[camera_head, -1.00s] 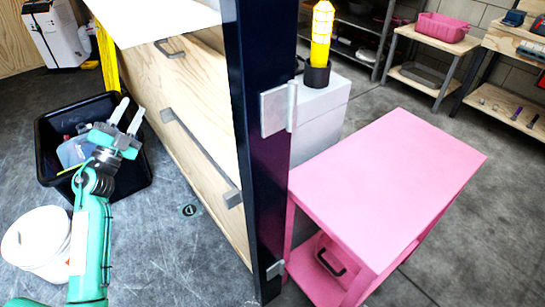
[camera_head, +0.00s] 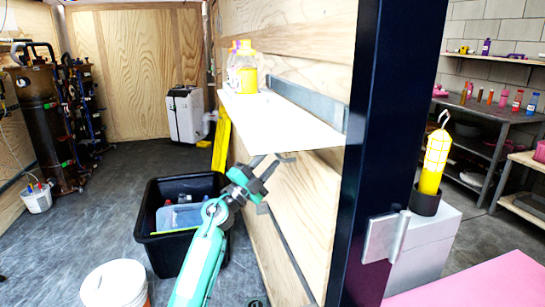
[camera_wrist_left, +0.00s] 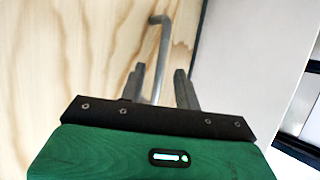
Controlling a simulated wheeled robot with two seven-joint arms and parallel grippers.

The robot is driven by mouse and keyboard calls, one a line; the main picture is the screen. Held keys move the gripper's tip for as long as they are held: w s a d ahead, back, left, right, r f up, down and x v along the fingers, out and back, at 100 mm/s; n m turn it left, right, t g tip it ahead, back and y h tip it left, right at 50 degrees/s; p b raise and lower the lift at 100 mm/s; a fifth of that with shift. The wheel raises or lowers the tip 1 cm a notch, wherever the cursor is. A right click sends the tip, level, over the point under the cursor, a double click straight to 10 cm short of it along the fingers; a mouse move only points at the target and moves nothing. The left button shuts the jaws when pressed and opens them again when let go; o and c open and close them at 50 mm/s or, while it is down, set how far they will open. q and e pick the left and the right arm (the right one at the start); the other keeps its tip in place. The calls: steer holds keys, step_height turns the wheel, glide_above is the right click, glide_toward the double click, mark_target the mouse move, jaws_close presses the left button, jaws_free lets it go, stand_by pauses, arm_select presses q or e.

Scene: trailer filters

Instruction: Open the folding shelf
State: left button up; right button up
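A white-topped shelf (camera_head: 285,118) sticks out level from the wooden wall, with a yellow-capped jar on it. Below it is a plain wooden panel (camera_head: 315,200) with a bent grey rod handle (camera_head: 287,157) near its top; I cannot tell for sure whether this panel is the folding shelf. My left gripper (camera_head: 265,165) is just under the white shelf, close to the handle. In the left wrist view the gripper (camera_wrist_left: 160,88) is open, and the handle (camera_wrist_left: 163,50) appears between its fingers; contact is unclear. My right gripper is out of view.
A dark post (camera_head: 375,150) stands right of the panel. A black bin (camera_head: 170,250) and white bucket (camera_head: 115,285) are on the floor at left. A pink table (camera_head: 480,285) and yellow lamp (camera_head: 434,160) are at right.

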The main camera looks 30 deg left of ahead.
arm_select(q)
steer(key=shift+x, duration=1.2)
steer(key=shift+c, duration=0.2)
jaws_close()
steer(key=shift+s+f, duration=0.1)
